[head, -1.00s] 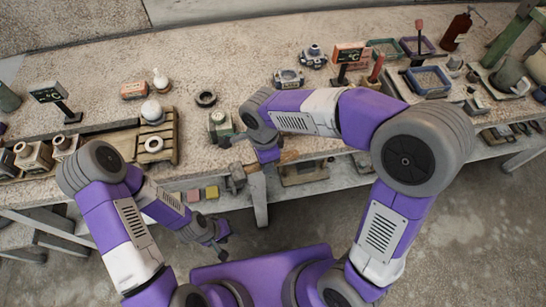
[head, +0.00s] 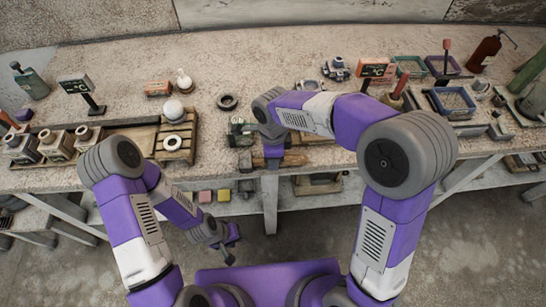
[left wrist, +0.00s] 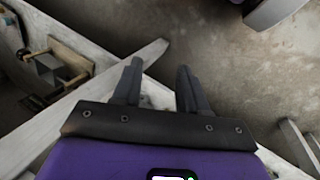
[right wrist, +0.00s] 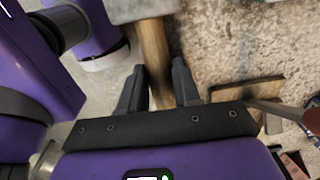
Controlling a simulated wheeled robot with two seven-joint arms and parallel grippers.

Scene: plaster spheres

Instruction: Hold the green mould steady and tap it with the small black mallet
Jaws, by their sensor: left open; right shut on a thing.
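The green mould (head: 237,126) is a small greenish block on the table, left of my right gripper and partly hidden by that arm. My right gripper (head: 272,160) is shut on the mallet's wooden handle (right wrist: 156,65) near the table's front edge. My left gripper (head: 229,248) is open and empty in front of the table, over the floor in the left wrist view (left wrist: 155,85).
A wooden pallet (head: 190,153) with a white sphere (head: 172,109) and a ring lies left of the mould. A dark ring (head: 227,102) lies behind it. Coloured trays (head: 441,66) stand at the right. The table's front edge and legs lie close to my left gripper.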

